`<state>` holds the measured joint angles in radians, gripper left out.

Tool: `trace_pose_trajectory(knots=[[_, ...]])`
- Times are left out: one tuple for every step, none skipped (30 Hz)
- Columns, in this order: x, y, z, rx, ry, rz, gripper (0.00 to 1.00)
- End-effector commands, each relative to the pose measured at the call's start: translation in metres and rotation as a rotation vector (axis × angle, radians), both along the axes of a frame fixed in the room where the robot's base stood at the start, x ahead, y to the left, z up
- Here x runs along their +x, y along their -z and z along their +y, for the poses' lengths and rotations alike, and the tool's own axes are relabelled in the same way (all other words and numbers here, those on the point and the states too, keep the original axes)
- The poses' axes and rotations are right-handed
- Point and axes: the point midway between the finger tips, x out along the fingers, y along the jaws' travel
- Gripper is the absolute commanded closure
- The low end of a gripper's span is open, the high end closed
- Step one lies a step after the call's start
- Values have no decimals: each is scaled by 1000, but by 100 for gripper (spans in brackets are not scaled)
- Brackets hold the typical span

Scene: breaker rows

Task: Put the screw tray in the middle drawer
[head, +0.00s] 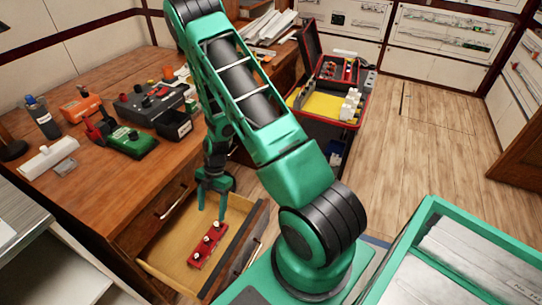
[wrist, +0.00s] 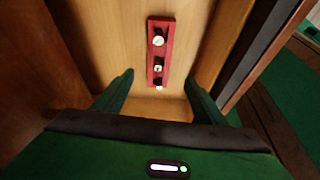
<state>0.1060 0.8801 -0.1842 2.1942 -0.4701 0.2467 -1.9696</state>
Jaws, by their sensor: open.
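The screw tray (head: 208,244) is a narrow red strip with several pale round screw heads. It lies on the floor of an open wooden drawer (head: 170,264) below the desk top; which drawer of the desk this is, I cannot tell. The tray also shows in the wrist view (wrist: 167,50), upper middle. My gripper (head: 211,204) points down just above the tray's far end in the head view. In the wrist view my gripper's two fingers (wrist: 157,92) are spread apart with nothing between them, and the tray lies beyond their tips.
The wooden desk (head: 80,185) carries a green device (head: 133,142), a dark box (head: 150,103), an orange block (head: 82,106) and a bottle (head: 43,118). An open red-edged toolbox (head: 330,100) stands behind. The drawer's front panel (head: 240,250) rises beside the tray. Wooden floor is clear at right.

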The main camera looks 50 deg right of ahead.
Motion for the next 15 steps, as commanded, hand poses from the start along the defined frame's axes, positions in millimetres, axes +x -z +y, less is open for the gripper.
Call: trace_pose_trajectory(knots=[[4, -17, -7, -21, 44, 4, 35], [5, -27, -11, -36, 78, 12, 35], [4, -41, -17, -56, 127, 25, 35], [4, -52, -22, -73, 168, 34, 35], [4, -64, -27, -89, 209, 45, 35], [2, -78, -33, -110, 268, 57, 35], [0, -89, -38, -126, 310, 67, 35], [-1, -100, -43, -142, 354, 77, 35], [-4, -115, -49, -161, 412, 87, 35], [-7, -125, -53, -176, 458, 97, 35], [-10, -136, -57, -190, 503, 104, 35], [-14, -150, -63, -209, 565, 114, 35], [-18, -160, -67, -221, 610, 122, 35], [-22, -170, -71, -235, 658, 129, 35], [-27, -183, -76, -250, 720, 138, 35]])
